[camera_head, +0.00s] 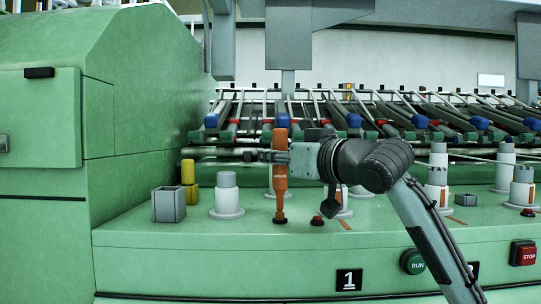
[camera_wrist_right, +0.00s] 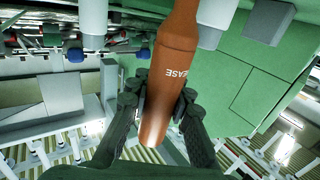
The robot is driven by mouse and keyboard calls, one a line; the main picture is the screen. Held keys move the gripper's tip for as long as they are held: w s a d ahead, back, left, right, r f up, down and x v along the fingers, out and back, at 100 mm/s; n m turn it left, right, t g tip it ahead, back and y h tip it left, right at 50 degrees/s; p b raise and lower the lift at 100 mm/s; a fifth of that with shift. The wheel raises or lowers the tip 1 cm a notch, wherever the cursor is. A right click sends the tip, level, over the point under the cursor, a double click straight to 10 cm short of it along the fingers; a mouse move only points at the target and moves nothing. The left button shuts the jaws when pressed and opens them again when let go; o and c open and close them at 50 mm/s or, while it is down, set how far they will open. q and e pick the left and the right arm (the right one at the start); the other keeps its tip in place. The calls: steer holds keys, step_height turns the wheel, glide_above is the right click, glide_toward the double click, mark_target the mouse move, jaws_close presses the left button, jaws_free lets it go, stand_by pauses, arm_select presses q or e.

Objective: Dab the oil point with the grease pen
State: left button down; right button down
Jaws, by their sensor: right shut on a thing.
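The orange grease pen (camera_head: 280,178) stands upright in the head view, its narrow end down. My right gripper (camera_head: 270,157) is shut on its upper part. The right wrist view shows the pen (camera_wrist_right: 176,62), with part of its lettering readable, between the two dark fingers of the gripper (camera_wrist_right: 158,100). Right under the pen's tip is a small dark round oil point (camera_head: 280,220) on the green ledge; I cannot tell whether they touch. A similar point with a red top (camera_head: 317,219) lies just to the right. My left gripper is in neither view.
A grey open box (camera_head: 169,205), a yellow cylinder (camera_head: 188,177) and a white-grey post (camera_head: 227,196) stand left of the pen. More posts (camera_head: 437,178) stand to the right. RUN (camera_head: 413,262) and STOP (camera_head: 523,253) buttons are on the front face. Rollers (camera_head: 350,115) lie behind.

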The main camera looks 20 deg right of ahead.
steer(key=shift+f, duration=0.2)
stand_by(0.3)
steer(key=shift+r+p, duration=0.85)
steer(key=shift+r, duration=0.95)
steer(key=shift+f, duration=0.1)
step_height(320, 180, down, 3)
steer(key=shift+r+b, duration=0.1)
steer(key=shift+b, duration=0.5)
steer(key=shift+p, duration=0.6)
